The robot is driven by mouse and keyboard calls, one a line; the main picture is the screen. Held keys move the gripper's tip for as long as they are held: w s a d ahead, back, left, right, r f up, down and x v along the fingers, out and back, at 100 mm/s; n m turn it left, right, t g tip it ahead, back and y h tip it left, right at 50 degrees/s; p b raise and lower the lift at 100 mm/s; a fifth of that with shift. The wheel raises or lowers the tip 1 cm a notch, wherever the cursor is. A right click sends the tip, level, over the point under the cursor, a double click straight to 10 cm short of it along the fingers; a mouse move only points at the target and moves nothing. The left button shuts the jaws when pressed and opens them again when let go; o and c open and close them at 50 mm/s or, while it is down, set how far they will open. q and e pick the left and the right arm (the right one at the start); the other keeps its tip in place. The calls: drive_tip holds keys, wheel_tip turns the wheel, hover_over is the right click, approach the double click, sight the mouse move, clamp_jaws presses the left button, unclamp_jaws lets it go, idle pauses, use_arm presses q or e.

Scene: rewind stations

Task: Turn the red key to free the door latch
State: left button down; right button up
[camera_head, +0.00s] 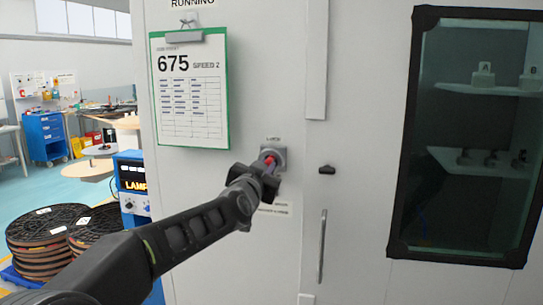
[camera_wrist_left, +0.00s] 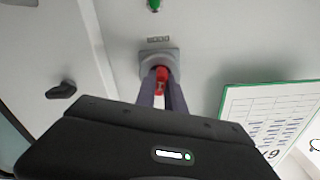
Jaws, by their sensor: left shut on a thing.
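The red key (camera_head: 269,159) sits in a grey lock plate (camera_head: 279,156) on the white cabinet front. My left gripper (camera_head: 271,165) reaches it from the lower left and covers part of it. In the left wrist view the red key (camera_wrist_left: 161,74) shows between the two fingers of my left gripper (camera_wrist_left: 162,86), in front of the lock plate (camera_wrist_left: 146,64). The gripper is shut on the key. A small black latch knob (camera_head: 327,169) is on the door right of the lock; it also shows in the left wrist view (camera_wrist_left: 61,90). My right gripper is out of view.
A vertical door handle (camera_head: 322,246) is below the latch knob. A green-edged clipboard (camera_head: 190,137) hangs left of the lock. A dark window (camera_head: 400,140) is at the right. Reels (camera_head: 40,240) and a blue-and-black box (camera_head: 133,182) stand at the left.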

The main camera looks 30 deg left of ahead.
use_arm(q)
drive_tip(key=m+p, duration=0.1)
drive_tip(key=m, duration=0.2)
drive_tip(key=shift+p, duration=0.35)
